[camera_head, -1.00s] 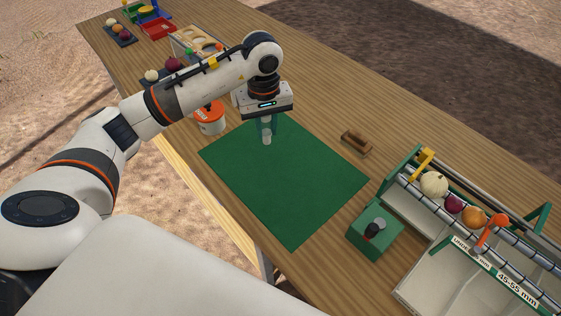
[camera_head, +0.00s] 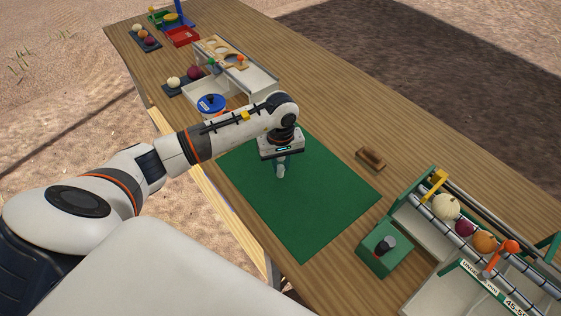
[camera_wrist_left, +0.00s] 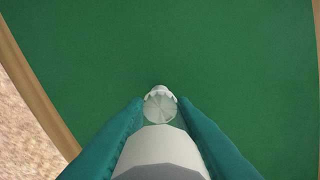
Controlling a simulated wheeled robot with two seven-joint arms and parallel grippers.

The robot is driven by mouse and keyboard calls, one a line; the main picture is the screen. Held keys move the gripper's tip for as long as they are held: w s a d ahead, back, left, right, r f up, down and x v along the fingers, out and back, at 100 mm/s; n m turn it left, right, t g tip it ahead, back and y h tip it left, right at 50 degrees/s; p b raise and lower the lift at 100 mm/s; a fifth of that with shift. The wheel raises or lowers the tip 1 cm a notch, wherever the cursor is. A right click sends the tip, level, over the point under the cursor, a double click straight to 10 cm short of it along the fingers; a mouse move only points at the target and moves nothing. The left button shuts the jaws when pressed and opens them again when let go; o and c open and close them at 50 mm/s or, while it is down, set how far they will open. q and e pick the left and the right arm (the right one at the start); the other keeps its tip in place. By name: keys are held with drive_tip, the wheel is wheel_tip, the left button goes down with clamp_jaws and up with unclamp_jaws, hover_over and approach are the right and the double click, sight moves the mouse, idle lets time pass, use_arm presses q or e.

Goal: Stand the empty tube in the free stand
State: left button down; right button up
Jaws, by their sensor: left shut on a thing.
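My left gripper (camera_head: 281,166) points down over the green mat (camera_head: 310,215), in the mat's upper-left half. It is shut on a pale, partly clear tube (camera_head: 280,173), held upright. In the left wrist view the teal fingers (camera_wrist_left: 160,125) flank a grey-white cylinder (camera_wrist_left: 160,150), with a clear round end and a small white notched piece (camera_wrist_left: 160,91) just past it. I cannot tell whether the tube's lower end touches the mat. I cannot make out a free stand for certain. My right gripper is not in view.

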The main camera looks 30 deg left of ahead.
use_arm(q)
drive_tip(key=shift+f, duration=0.15)
drive_tip(key=c, duration=1.2)
unclamp_jaws()
